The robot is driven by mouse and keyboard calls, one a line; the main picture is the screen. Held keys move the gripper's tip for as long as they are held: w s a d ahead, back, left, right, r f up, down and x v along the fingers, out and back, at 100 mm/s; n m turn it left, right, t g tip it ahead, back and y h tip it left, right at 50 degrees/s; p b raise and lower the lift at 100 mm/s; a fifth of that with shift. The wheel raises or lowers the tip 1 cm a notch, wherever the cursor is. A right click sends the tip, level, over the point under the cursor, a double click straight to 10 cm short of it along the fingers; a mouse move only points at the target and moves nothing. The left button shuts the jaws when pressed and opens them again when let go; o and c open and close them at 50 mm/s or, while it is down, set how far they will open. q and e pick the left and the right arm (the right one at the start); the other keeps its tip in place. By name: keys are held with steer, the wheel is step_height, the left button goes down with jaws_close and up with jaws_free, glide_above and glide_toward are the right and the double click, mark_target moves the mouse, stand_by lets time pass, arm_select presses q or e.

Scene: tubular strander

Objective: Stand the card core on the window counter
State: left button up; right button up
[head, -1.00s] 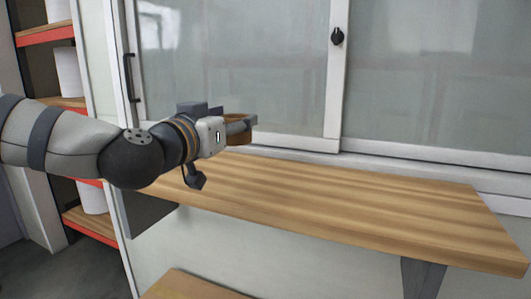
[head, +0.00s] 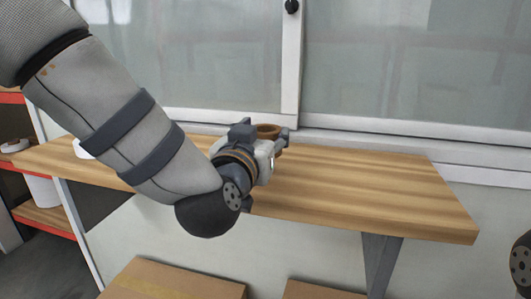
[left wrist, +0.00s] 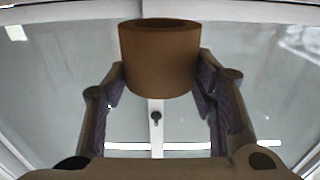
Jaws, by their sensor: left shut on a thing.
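The card core (head: 268,129), a short brown tube, is held upright between the fingers of my left gripper (head: 272,143). In the left wrist view the core (left wrist: 160,62) sits between both finger pads, its open top rim visible. My left gripper is shut on it over the back middle of the wooden window counter (head: 370,195). The core's lower part is hidden by the gripper in the head view, so I cannot tell whether it touches the counter. My right gripper is not in view.
Sliding windows (head: 400,75) with a white frame rise behind the counter. A white object (head: 82,149) shows at the counter's left part, partly behind my arm. Cardboard boxes (head: 165,282) stand below. The counter's right half is clear. Orange-edged shelves (head: 45,222) are at left.

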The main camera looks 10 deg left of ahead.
arm_select(q)
steer(key=f, duration=0.4)
steer(key=shift+w+d, duration=0.15)
steer(key=shift+d, duration=0.1)
steer(key=shift+r, duration=0.15)
steer(key=o, duration=1.1)
steer(key=shift+f, duration=0.2)
steer(key=shift+o, duration=0.2)
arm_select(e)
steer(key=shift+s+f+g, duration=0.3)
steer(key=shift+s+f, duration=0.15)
arm_select(q)
steer(key=shift+r, duration=0.2)
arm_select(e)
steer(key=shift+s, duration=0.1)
